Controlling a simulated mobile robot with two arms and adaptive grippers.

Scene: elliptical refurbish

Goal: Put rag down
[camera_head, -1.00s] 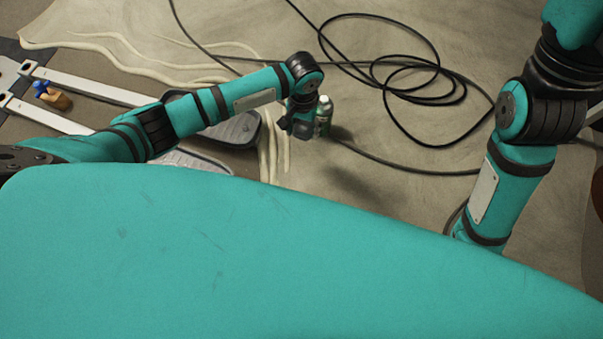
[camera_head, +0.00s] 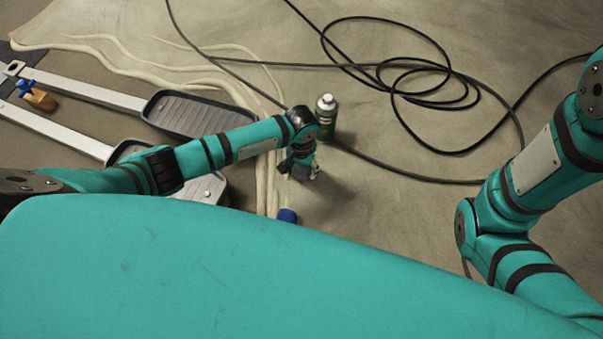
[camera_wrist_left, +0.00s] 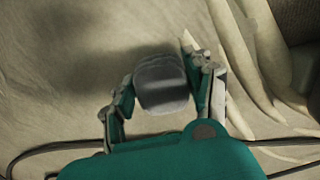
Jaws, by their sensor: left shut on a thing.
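My left gripper (camera_head: 301,174) hangs above the floor covering, to the near side of a green bottle. In the left wrist view the same gripper (camera_wrist_left: 162,95) is shut on a grey, rounded bundle, which I take to be the rag (camera_wrist_left: 161,84). The rag sits between the two fingers, and its shadow falls on the cloth to the left. I cannot make the rag out clearly in the head view. My right arm shows at the right, but its gripper is out of view.
The green bottle (camera_head: 326,118) with a white cap stands just beyond my left gripper. A black cable (camera_head: 430,85) lies coiled behind it. Grey ribbed pads on metal arms (camera_head: 195,114) lie left. A blue-and-orange item (camera_head: 38,96) and a blue object (camera_head: 287,216) also show. Floor right of the gripper is clear.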

